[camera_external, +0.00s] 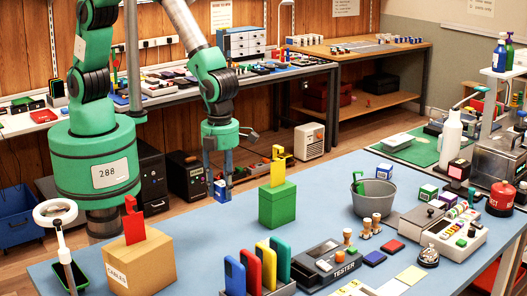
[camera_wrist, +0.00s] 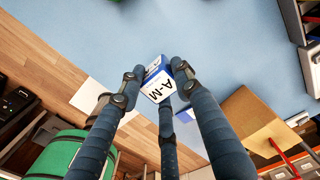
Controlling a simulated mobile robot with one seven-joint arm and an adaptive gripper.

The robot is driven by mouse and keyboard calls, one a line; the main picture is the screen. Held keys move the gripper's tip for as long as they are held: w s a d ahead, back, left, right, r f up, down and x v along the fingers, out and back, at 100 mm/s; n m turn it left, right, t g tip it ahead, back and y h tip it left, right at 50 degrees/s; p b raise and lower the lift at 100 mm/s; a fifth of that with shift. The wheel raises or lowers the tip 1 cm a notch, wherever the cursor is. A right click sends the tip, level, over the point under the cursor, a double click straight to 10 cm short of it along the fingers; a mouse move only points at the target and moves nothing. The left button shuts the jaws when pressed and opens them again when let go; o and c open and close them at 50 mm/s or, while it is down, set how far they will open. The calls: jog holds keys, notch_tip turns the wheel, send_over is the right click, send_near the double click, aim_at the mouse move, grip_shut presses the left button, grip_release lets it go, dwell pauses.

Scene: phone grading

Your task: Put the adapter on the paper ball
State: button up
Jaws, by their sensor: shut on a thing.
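My gripper (camera_external: 221,184) hangs over the far edge of the blue table, left of the green box. It is shut on a small blue-and-white box, seen in the external view (camera_external: 221,191) and in the wrist view (camera_wrist: 157,88). In the wrist view my gripper's fingers (camera_wrist: 158,75) close around the box, and its white face reads "A-M". I cannot tell whether this box is the adapter. I cannot make out a paper ball in either view.
The blue table (camera_external: 330,185) has free room around the green box (camera_external: 277,205) with its yellow card. A cardboard box (camera_external: 140,262), phone rack (camera_external: 258,280), tester (camera_external: 332,266) and grey bucket (camera_external: 373,198) stand on it.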

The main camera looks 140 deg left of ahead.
jog(key=shift+f, duration=0.7)
jog(key=b, duration=0.2)
send_over(267, 240)
jog(key=shift+f, duration=0.75)
jog(key=shift+f, duration=0.1)
jog(key=shift+f+b, duration=0.3)
jog(key=shift+f, duration=1.35)
jog(key=shift+f, duration=0.15)
